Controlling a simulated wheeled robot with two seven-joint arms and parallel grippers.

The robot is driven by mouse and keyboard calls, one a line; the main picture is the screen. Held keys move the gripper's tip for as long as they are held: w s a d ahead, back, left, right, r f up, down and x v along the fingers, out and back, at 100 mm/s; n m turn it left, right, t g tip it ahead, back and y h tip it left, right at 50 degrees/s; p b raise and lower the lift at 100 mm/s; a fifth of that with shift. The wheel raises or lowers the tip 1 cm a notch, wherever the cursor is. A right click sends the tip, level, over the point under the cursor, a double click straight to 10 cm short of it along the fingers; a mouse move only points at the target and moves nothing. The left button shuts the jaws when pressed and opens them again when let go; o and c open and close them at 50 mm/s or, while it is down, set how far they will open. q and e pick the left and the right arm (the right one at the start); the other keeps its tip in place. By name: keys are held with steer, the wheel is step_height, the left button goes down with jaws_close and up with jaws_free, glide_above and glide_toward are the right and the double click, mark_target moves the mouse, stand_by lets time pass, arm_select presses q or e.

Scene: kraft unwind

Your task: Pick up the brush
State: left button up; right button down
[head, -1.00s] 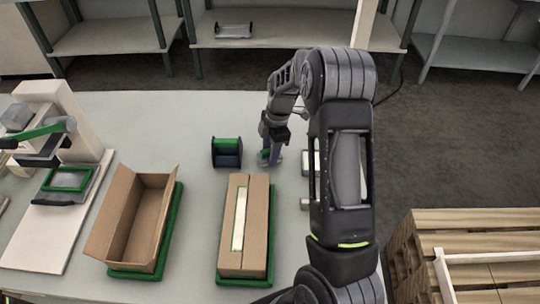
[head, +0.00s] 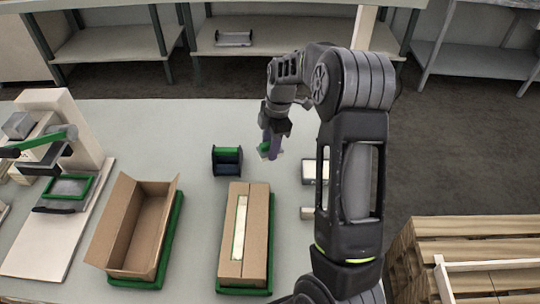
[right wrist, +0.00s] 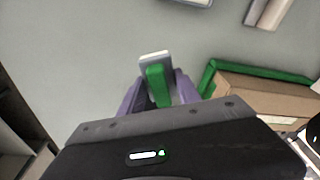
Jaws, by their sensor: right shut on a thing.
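The brush (head: 264,147) is a small item with a green part, held in my right gripper (head: 270,146) above the grey table, just right of the dark and green holder. In the right wrist view the brush (right wrist: 156,75) shows a green strip and a pale grey block with a white edge. It sits between the purple fingers of my right gripper (right wrist: 156,92), which is shut on it. The fingers hide part of the brush. My left gripper is in neither view.
A dark and green holder (head: 227,160) stands left of the gripper. A closed carton (head: 257,232) and an open carton (head: 122,241) lie on green trays. Pale blocks (head: 309,170) lie to the right. A lever device (head: 62,140) stands at the left.

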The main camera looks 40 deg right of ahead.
mark_target(269, 143)
step_height(269, 143, up, 3)
steer(key=shift+r, duration=0.15)
stand_by(0.5)
steer(key=c, duration=1.5)
jaws_free()
steer(key=c, duration=0.5)
steer(key=shift+c, duration=0.2)
